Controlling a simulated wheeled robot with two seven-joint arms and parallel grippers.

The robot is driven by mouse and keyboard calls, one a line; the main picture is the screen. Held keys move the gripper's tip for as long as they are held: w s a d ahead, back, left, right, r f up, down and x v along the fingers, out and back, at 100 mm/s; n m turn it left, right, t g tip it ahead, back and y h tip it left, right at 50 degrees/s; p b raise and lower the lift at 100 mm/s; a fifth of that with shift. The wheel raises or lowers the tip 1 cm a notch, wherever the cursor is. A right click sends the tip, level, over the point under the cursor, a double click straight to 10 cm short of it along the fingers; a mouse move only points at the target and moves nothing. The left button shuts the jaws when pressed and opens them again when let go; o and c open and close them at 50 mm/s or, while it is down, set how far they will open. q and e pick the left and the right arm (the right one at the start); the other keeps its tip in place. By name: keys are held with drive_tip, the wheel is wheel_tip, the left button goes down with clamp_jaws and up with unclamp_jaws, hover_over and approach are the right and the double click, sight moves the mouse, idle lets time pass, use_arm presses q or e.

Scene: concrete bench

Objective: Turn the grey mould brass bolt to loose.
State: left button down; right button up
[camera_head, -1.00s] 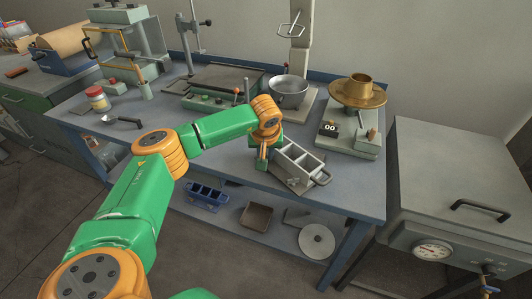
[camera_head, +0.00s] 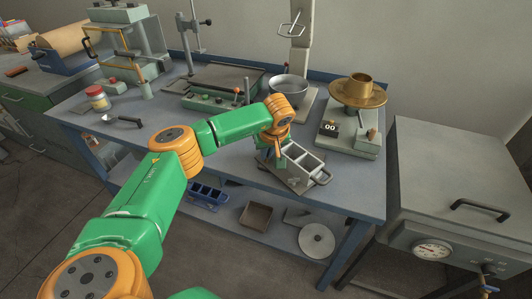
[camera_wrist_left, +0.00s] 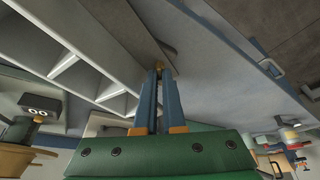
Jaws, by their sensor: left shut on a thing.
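The grey mould (camera_head: 296,172) is an open metal tray with several compartments and a wire handle. It lies near the front edge of the bench in the head view, and its pale walls (camera_wrist_left: 106,48) fill the upper left of the left wrist view. My left gripper (camera_head: 279,158) is at the mould's left end. In the wrist view its blue fingers (camera_wrist_left: 159,78) are close together, shut on the small brass bolt (camera_wrist_left: 160,67) beside the mould wall. Most of the bolt is hidden between the fingertips. My right gripper is not in view.
A steel bowl (camera_head: 288,90) and a brass dish on a scale (camera_head: 357,95) stand behind the mould. A blue mould (camera_head: 208,196) and a round disc (camera_head: 316,241) are on the lower shelf.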

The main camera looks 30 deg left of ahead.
use_arm(q)
drive_tip(key=n, duration=0.1)
drive_tip(key=n+g, duration=0.1)
drive_tip(key=n, duration=0.2)
drive_tip(key=shift+w+d+n+g+y+b, duration=0.1)
drive_tip(key=shift+w+n+g+y+b, duration=0.2)
drive_tip(key=shift+n+g, duration=0.1)
idle(0.5)
drive_tip(key=c, duration=1.3)
unclamp_jaws()
drive_tip(key=shift+s, duration=0.1)
